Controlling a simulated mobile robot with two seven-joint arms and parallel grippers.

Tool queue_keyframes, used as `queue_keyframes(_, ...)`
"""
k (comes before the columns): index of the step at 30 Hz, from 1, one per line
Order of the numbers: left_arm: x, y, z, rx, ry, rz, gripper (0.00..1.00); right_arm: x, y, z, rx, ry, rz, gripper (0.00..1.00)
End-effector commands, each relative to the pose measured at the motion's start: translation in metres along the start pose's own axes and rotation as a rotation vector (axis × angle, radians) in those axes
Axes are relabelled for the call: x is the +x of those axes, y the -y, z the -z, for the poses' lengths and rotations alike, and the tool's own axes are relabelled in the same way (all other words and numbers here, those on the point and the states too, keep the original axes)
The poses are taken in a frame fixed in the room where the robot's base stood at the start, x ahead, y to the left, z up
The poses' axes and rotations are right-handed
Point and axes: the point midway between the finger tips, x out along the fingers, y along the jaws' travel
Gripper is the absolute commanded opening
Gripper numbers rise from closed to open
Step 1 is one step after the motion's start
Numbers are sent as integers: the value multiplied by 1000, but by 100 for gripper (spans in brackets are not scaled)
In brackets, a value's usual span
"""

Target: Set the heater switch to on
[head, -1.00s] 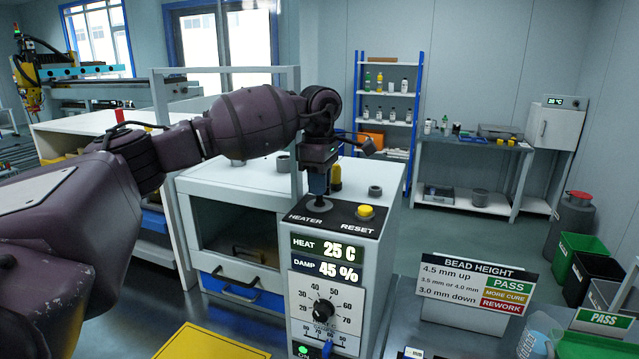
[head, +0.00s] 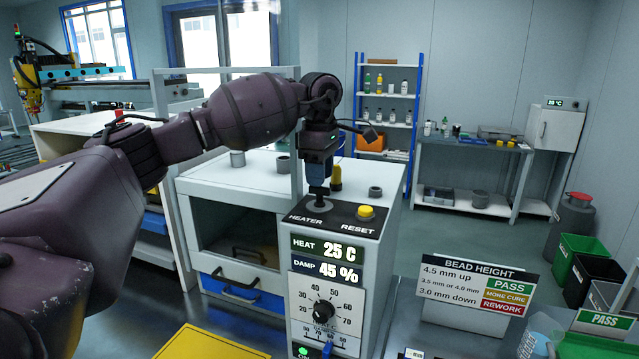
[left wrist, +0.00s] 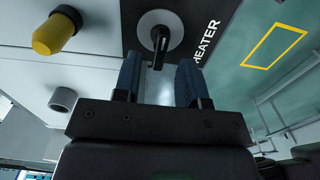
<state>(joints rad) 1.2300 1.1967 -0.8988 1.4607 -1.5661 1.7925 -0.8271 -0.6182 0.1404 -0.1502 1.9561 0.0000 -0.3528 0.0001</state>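The heater switch (head: 318,203) is a dark lever on a round grey base, beside the HEATER label on the black top of the control box (head: 365,262). In the left wrist view the switch (left wrist: 160,38) lies just beyond my fingertips, its lever pointing toward the gap. My left gripper (head: 318,186) points down just above it. In the left wrist view the gripper (left wrist: 160,75) has its two blue-grey fingers apart with nothing between them. I cannot tell whether the lever is at on or off. The display reads HEAT 25 C. My right gripper is not in view.
A yellow RESET button (head: 366,212) sits right of the switch. A yellow-capped post (head: 335,178) and a grey ring (head: 375,192) stand behind on the white cabinet (head: 235,185). A dial (head: 323,311) is on the box's front. A BEAD HEIGHT sign (head: 472,284) stands to the right.

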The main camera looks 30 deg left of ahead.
Motion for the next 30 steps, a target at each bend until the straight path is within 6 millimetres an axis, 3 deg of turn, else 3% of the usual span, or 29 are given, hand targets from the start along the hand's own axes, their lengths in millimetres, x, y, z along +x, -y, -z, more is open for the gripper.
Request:
queue_keyframes(6,-43,0,0,-1,3,-4,38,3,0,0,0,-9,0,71)
queue_keyframes(13,-74,0,0,1,2,-3,38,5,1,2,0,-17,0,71)
queue_keyframes(19,-84,0,0,1,2,-1,38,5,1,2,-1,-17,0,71)
queue_keyframes(30,-84,0,0,1,1,-1,38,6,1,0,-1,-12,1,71)
